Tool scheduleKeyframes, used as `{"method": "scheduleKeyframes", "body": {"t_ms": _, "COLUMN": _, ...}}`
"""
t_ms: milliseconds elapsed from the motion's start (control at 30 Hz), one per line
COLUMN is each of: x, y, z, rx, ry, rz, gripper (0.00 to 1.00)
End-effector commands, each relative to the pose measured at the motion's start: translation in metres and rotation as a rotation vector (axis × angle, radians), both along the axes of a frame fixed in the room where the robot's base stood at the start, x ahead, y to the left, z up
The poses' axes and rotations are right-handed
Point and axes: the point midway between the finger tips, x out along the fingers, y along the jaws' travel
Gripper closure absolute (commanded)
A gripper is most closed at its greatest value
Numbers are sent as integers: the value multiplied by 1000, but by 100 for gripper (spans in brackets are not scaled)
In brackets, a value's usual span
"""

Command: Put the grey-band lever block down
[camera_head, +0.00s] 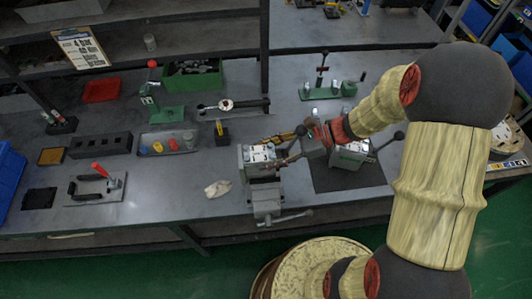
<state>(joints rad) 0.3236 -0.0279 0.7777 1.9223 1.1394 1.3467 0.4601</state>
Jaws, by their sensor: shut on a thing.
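A grey lever block (258,155) with a white label sits at the vise (266,196) in the middle of the bench front. Whether it rests fully in the jaws I cannot tell. My gripper (303,152) reaches in from the right and is shut at this block's lever side. The fingertips and the grip are small and partly hidden. A second lever block (346,160) stands on a dark mat (336,183) to the right, partly behind my gripper, its black-knobbed lever pointing right. The band colours are too small to make out.
A green stand with a red knob (165,112), a tray with coloured caps (168,143) and a small yellow-topped block (221,134) are left of the vise. A crumpled cloth (217,189) lies near the front edge. A green fixture (325,91) stands behind. Bare bench shows between them.

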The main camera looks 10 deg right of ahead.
Motion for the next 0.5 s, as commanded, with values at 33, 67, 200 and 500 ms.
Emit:
{"method": "scheduleKeyframes", "body": {"t_ms": 33, "x": 1, "y": 0, "z": 1, "rx": 3, "ry": -2, "rz": 0, "gripper": 100}}
{"method": "scheduleKeyframes", "body": {"t_ms": 67, "x": 1, "y": 0, "z": 0, "rx": 3, "ry": -2, "rz": 0, "gripper": 100}}
{"method": "scheduleKeyframes", "body": {"t_ms": 200, "x": 0, "y": 0, "z": -2, "rx": 0, "ry": 0, "rz": 0, "gripper": 49}}
{"method": "scheduleKeyframes", "body": {"t_ms": 500, "x": 0, "y": 0, "z": -2, "rx": 0, "ry": 1, "rz": 0, "gripper": 37}}
